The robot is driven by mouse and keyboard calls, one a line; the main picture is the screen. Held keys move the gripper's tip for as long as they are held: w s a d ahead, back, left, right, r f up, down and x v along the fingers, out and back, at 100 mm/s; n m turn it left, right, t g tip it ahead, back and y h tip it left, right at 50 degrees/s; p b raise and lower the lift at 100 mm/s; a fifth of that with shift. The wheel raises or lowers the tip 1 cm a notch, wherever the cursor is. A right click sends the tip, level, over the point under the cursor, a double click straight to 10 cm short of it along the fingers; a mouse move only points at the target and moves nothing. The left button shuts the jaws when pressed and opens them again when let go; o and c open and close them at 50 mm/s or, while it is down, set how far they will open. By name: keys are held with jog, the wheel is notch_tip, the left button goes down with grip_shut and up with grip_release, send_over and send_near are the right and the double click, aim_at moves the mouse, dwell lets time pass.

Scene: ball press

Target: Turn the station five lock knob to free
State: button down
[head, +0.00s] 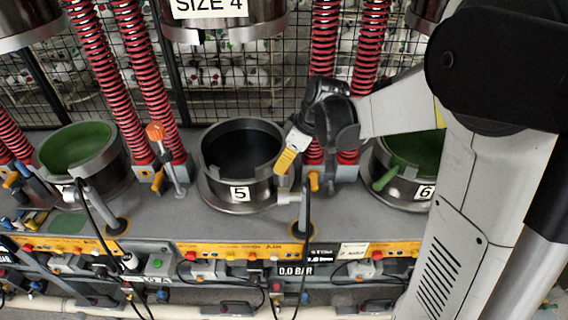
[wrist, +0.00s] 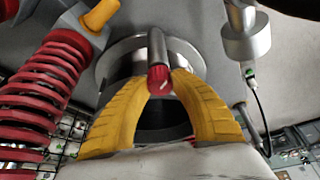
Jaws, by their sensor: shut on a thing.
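The station five pot (head: 240,140) is a metal cylinder with a dark inside and a "5" label (head: 239,193) on its front. My gripper (head: 285,165) is at the pot's right side, reaching down from the right. In the wrist view, its two yellow fingers (wrist: 160,84) are closed on the lock knob (wrist: 157,47), a short metal bar with a red end. The bar lies against the pot's rim, and the fingers touch it on both sides near the red end. In the head view the gripper largely hides the knob.
Red springs (head: 322,50) and an orange knob (head: 313,181) stand close to my gripper, also at upper left in the wrist view. A post with a cable (head: 304,215) stands in front. The green-lined station six pot (head: 405,190) is to the right, partly behind my arm.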

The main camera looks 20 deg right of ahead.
jog(key=n+g, duration=0.1)
jog(key=n, duration=0.4)
jog(key=shift+g+y, duration=0.4)
dwell(0.3)
jog(key=c, duration=1.1)
grip_release()
jog(key=shift+o, duration=0.2)
